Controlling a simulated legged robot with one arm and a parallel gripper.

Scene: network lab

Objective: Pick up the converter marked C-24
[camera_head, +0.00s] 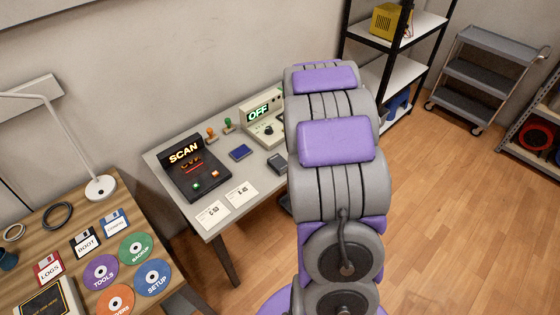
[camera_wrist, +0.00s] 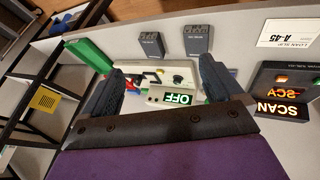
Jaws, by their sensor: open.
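My gripper (camera_wrist: 158,85) is open in the wrist view, its two dark fingers wide apart with nothing held between them. It points at the grey table with the OFF device (camera_wrist: 160,78) beyond the fingers. Two small dark grey boxes, one at the left (camera_wrist: 152,43) and one at the right (camera_wrist: 197,38), lie on the table past the fingertips; they may be converters. I cannot read C-24 on either. In the head view, one dark grey box (camera_head: 277,162) shows beside my arm, which hides my gripper and part of the table.
The SCAN console (camera_head: 197,170), a blue box (camera_head: 241,152) and two white cards (camera_head: 225,203) are on the grey table (camera_head: 163,164). One card in the wrist view reads A-45 (camera_wrist: 287,30). A wooden desk (camera_head: 60,222) with discs stands left. Shelves and a cart (camera_head: 490,73) stand right.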

